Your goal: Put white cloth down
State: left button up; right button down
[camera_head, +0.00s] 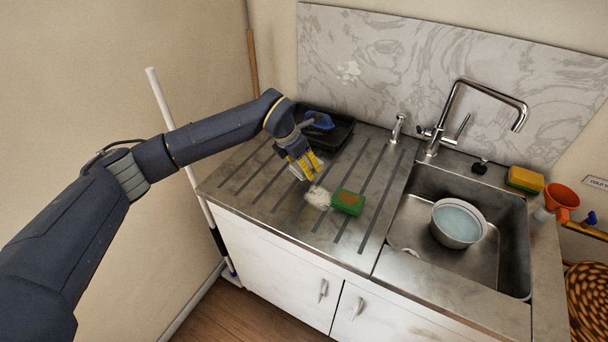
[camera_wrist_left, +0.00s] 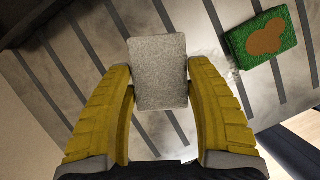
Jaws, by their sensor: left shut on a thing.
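My left gripper (camera_head: 306,167) has yellow fingers and is over the ribbed metal drainboard (camera_head: 255,180), left of the sink. In the left wrist view, the gripper (camera_wrist_left: 160,92) is shut on the white cloth (camera_wrist_left: 158,60), a small greyish-white rectangle pinched by its side edges. In the head view the cloth is mostly hidden by the fingers. Drainboard grooves show around and beyond the cloth; I cannot tell whether it touches the surface. My right gripper is in neither view.
A green sponge with a brown patch (camera_head: 348,201) lies close by, beside a white foamy patch (camera_head: 318,197). A black tray (camera_head: 335,136) with a blue item stands behind. The sink (camera_head: 407,232) holds a bowl (camera_head: 458,224). The drainboard's front left is clear.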

pick_arm(q)
jog(key=shift+f, duration=2.15)
jog(key=shift+f, duration=0.2)
jog(key=o, duration=1.2)
jog(key=shift+o, duration=0.2)
jog(key=shift+r, duration=0.15)
jog(key=v, duration=1.2)
